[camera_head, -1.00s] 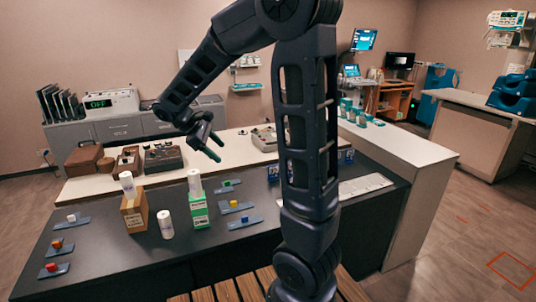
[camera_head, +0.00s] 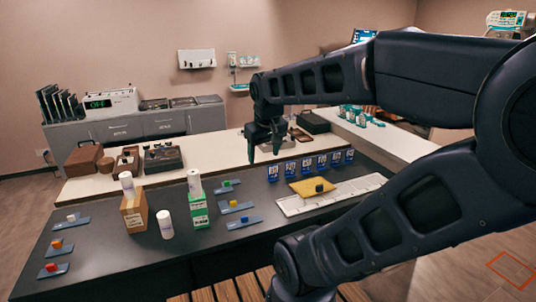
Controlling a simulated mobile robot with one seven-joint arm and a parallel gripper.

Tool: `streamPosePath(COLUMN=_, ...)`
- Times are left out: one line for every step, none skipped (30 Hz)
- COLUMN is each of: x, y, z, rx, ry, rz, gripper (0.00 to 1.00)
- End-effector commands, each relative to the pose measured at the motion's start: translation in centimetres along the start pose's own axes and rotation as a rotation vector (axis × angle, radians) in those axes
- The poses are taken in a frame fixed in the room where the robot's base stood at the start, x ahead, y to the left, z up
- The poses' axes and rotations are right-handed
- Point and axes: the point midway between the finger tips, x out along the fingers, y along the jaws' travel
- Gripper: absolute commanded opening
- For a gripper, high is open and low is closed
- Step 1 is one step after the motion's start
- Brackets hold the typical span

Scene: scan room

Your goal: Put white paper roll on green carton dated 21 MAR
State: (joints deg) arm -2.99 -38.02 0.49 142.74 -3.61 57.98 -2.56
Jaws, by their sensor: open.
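A white roll (camera_head: 165,224) stands upright on the dark counter between two cartons. A second white roll (camera_head: 194,183) stands on top of the green carton (camera_head: 199,211). A third white roll (camera_head: 127,181) stands on the brown carton (camera_head: 134,211) at left. The print on the green carton is too small to read, so I cannot tell its date. My gripper (camera_head: 264,152) points down, open and empty, above the back edge of the counter, to the right of the cartons and well apart from them.
Small blue holders with coloured cubes lie left (camera_head: 57,248) and right (camera_head: 238,207) of the cartons. Blue cards (camera_head: 305,166) stand in a row at the back right. The counter's front middle is clear.

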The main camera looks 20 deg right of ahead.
Motion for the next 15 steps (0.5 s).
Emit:
streamPosePath(x=-0.2, y=0.1, z=0.6, rx=0.037, ry=0.028, rz=-0.008, gripper=0.64)
streamPosePath(x=-0.3, y=0.2, z=0.8, rx=0.058, ry=0.042, rz=-0.013, gripper=0.64)
streamPosePath(x=-0.4, y=0.2, z=1.1, rx=0.081, ry=0.058, rz=-0.018, gripper=0.64)
streamPosePath(x=-0.4, y=0.2, z=1.3, rx=0.095, ry=0.068, rz=-0.022, gripper=0.64)
streamPosePath(x=-0.5, y=0.2, z=1.4, rx=0.106, ry=0.077, rz=-0.025, gripper=0.64)
streamPosePath(x=-0.5, y=0.2, z=1.6, rx=0.119, ry=0.086, rz=-0.028, gripper=0.64)
streamPosePath(x=-0.5, y=0.3, z=1.7, rx=0.126, ry=0.091, rz=-0.030, gripper=0.64)
streamPosePath(x=-0.5, y=0.3, z=1.7, rx=0.132, ry=0.094, rz=-0.031, gripper=0.64)
streamPosePath(x=-0.5, y=0.3, z=1.8, rx=0.137, ry=0.097, rz=-0.032, gripper=0.64)
streamPosePath(x=-0.5, y=0.3, z=1.8, rx=0.139, ry=0.098, rz=-0.033, gripper=0.64)
streamPosePath(x=-0.5, y=0.3, z=1.8, rx=0.140, ry=0.099, rz=-0.034, gripper=0.64)
streamPosePath(x=-0.5, y=0.2, z=1.8, rx=0.140, ry=0.099, rz=-0.034, gripper=0.64)
streamPosePath(x=-0.5, y=0.2, z=1.8, rx=0.139, ry=0.099, rz=-0.034, gripper=0.64)
streamPosePath(x=-0.5, y=0.2, z=1.8, rx=0.139, ry=0.098, rz=-0.034, gripper=0.64)
streamPosePath(x=-0.5, y=0.2, z=1.8, rx=0.138, ry=0.098, rz=-0.034, gripper=0.64)
